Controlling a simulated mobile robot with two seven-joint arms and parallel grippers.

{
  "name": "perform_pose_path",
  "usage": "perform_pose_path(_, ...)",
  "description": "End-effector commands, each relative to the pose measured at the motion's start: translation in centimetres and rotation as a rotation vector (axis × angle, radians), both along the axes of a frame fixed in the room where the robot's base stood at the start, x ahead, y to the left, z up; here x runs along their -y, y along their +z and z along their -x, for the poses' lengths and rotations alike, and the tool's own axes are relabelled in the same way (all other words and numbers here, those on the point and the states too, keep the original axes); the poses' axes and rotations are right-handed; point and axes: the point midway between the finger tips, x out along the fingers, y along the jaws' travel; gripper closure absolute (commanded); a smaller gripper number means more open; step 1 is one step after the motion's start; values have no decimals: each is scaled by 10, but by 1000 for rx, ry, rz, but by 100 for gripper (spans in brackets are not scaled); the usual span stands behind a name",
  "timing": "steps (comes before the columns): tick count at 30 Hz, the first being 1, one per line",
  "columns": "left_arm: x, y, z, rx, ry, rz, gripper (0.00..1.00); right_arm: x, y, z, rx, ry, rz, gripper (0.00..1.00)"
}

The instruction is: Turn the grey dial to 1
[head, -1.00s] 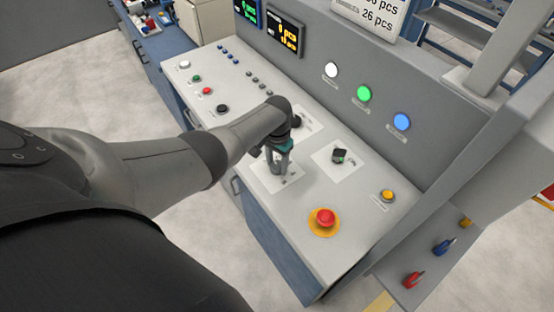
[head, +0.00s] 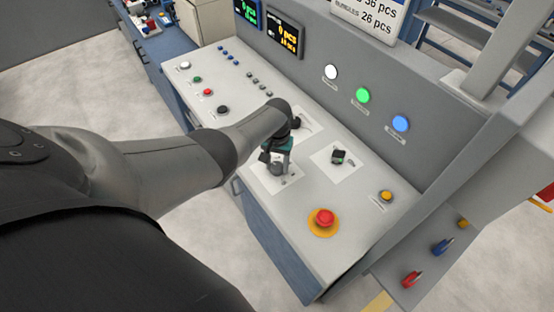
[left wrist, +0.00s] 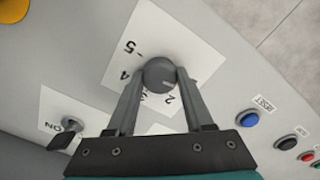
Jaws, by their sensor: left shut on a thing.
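The grey dial (left wrist: 157,72) stands on a white plate (left wrist: 190,32) printed with numbers; 5, 4 and 2 can be read, and the 3 is partly hidden. I cannot see a 1. A pale mark on the dial points roughly toward the 2. My left gripper (left wrist: 158,78) is shut on the dial, one finger on each side. In the head view my left gripper (head: 276,167) is low over the white plate (head: 285,184) on the console. It mostly hides the dial there. My right gripper is not in view.
A black switch (head: 339,156) on its own plate stands to the right. A red emergency button (head: 324,217) and a yellow button (head: 386,195) are near the console's right end. Several small buttons line its left part. The upright panel (head: 310,75) rises behind.

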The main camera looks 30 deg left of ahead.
Motion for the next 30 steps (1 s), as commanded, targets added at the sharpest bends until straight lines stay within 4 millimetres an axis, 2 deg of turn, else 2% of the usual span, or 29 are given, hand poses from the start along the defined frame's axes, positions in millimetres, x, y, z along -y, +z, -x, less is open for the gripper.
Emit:
perform_pose_path(4,0,1,-1,2,4,1,100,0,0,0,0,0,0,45)
perform_pose_path(5,0,1,-1,2,4,1,46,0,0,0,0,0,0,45)
perform_pose_path(12,0,1,-1,1,2,1,19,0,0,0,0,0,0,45)
perform_pose_path(23,0,5,0,1,0,1,18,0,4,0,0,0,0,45)
perform_pose_path(30,0,39,-1,3,-1,0,18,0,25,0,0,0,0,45)
